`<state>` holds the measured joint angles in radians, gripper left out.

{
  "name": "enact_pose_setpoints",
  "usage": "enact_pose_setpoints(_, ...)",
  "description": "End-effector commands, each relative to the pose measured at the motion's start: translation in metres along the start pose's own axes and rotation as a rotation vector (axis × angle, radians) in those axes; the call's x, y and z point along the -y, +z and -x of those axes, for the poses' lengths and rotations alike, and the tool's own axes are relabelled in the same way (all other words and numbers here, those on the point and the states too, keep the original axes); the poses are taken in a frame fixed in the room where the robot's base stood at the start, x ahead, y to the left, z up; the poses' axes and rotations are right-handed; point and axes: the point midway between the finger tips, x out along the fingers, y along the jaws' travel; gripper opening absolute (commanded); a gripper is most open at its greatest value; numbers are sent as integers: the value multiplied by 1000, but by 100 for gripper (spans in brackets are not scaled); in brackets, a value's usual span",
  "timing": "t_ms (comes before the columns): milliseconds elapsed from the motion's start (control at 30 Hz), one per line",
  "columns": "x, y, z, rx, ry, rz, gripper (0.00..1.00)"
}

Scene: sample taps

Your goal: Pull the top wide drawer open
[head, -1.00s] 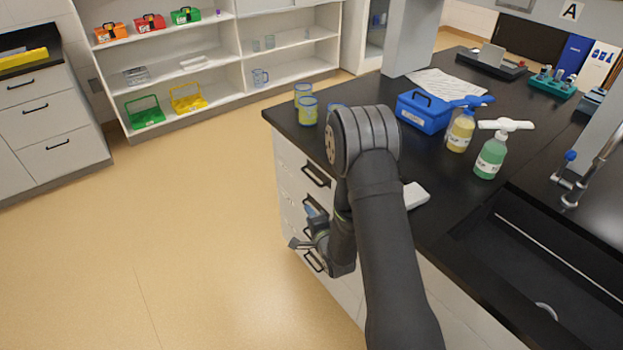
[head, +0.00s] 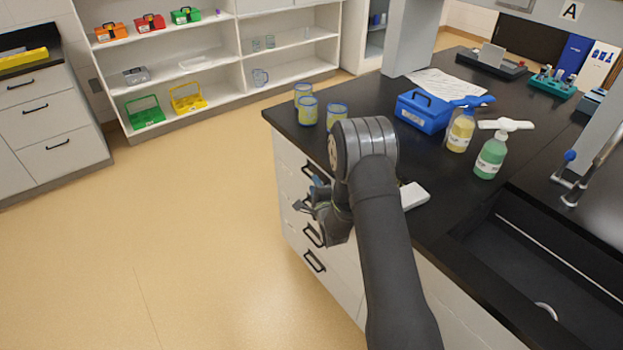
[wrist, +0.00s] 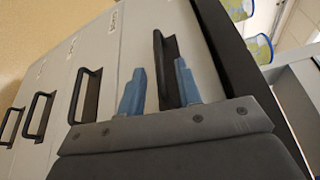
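The top wide drawer (head: 290,157) is the white front just under the black countertop, and it looks flush with the cabinet. Its dark bar handle (wrist: 164,55) shows in the wrist view, where the drawers appear turned sideways. My gripper (wrist: 159,80) is open, with its two blue fingers on either side of this handle. The handle lies closer to the right finger, and I cannot tell whether they touch. In the head view my gripper (head: 308,198) is at the cabinet front near the top handle, partly hidden by my arm.
Lower drawers with dark handles (head: 315,262) are below. On the countertop (head: 380,95) stand yellow-green beakers (head: 308,112), a blue box (head: 423,112), two spray bottles (head: 490,155) and a white block (head: 413,195). The floor (head: 200,230) left of the cabinet is clear.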

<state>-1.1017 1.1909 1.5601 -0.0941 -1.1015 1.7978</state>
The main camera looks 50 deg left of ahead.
Motion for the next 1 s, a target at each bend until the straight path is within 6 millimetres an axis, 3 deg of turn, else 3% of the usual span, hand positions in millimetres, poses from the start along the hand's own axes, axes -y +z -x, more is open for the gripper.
enact_pose_setpoints(100,0,0,-21,1,-1,0,32)
enact_pose_setpoints(300,-1,0,-41,0,1,1,32)
enact_pose_setpoints(700,0,0,-47,0,2,1,32)
enact_pose_setpoints(867,0,0,-47,0,1,1,0)
enact_pose_setpoints(1000,0,0,-47,0,1,1,0)
